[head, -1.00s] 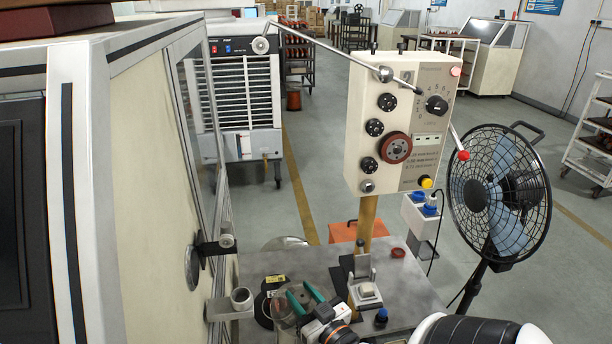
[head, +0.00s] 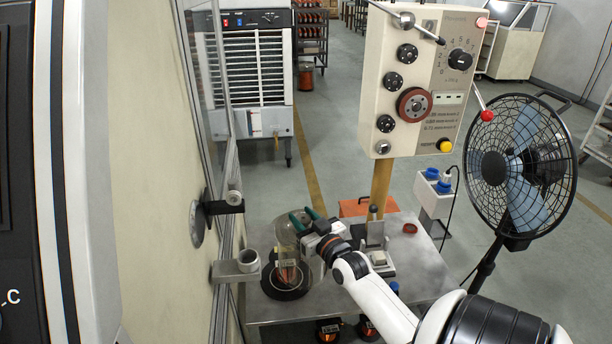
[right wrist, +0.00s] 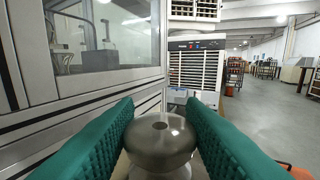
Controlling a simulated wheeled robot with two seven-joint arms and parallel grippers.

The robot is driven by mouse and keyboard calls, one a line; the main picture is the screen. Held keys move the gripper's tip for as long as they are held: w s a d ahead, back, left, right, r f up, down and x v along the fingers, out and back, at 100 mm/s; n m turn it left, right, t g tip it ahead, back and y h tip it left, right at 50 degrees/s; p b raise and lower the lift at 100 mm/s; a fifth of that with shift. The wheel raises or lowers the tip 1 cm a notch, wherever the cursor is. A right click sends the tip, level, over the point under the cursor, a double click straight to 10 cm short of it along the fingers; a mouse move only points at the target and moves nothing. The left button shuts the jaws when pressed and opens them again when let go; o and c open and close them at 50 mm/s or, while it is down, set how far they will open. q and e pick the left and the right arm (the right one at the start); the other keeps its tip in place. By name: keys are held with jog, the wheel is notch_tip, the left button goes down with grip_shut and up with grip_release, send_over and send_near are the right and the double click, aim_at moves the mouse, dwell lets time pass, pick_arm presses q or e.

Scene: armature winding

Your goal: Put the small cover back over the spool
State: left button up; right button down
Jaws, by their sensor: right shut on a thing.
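The small cover (head: 284,240) is a clear, domed jar-like piece. My right gripper (head: 309,219) is shut on its upper part with green fingers. In the right wrist view the cover's rounded grey top (right wrist: 160,138) sits between the two fingers. The spool (head: 288,274), with copper-coloured wire, stands on a round black base (head: 290,294) on the metal table. The cover is upright and lines up with the spool in the head view. I cannot tell whether its lower rim touches the base. My left gripper is not in view.
A bracket with a ring (head: 248,261) juts from the machine wall just left of the spool. A small press-like stand (head: 376,245) and a red cap (head: 409,228) are to the right. A control box (head: 420,80) stands behind on a post. More spools (head: 328,330) sit below the table.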

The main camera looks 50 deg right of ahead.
jog(key=w+b, duration=0.3)
jog(key=w, duration=0.6)
notch_tip(320, 180, down, 9)
jog(key=b, duration=0.6)
jog(key=shift+s+d, duration=0.3)
jog(key=shift+f, duration=0.2)
jog(key=shift+f+b, duration=1.1)
jog(key=shift+f, duration=0.15)
jog(key=c, duration=0.8)
grip_release()
jog(key=shift+c, duration=0.2)
